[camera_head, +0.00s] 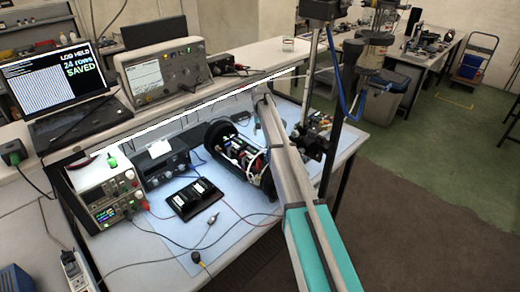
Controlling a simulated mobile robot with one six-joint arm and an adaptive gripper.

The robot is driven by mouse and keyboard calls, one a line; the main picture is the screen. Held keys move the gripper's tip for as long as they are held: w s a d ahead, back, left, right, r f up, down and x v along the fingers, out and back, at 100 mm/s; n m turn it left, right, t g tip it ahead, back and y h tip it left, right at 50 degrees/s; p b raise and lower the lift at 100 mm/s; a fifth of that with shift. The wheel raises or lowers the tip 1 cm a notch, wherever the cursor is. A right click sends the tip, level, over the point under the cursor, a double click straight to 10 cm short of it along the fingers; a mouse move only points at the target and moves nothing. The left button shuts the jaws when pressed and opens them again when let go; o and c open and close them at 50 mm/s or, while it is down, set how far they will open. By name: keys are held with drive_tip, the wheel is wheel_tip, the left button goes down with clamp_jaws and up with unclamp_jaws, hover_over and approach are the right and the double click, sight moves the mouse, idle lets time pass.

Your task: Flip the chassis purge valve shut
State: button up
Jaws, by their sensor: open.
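The dark cylindrical chassis (216,133) lies on its side on the blue bench mat, in the middle of the view. Its side is open and shows boards, coloured parts and white wiring (247,158). The purge valve is too small to make out from here. My arm reaches in from the lower right and hides the right end of the chassis. A dark jawed mechanism that appears to be my gripper (307,145) is to the right of the chassis, apart from it. It looks open, and I see nothing held in it.
A black device (195,198) lies on the mat left of the chassis. Power supplies (108,190) and loose cables are farther left. An oscilloscope (165,70) and a laptop (60,82) stand on the shelf behind. A dark upright pole (345,105) rises at right.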

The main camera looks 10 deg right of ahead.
sight(261, 146)
drive_tip(key=shift+f+b, duration=3.25)
drive_tip(key=shift+f, duration=0.3)
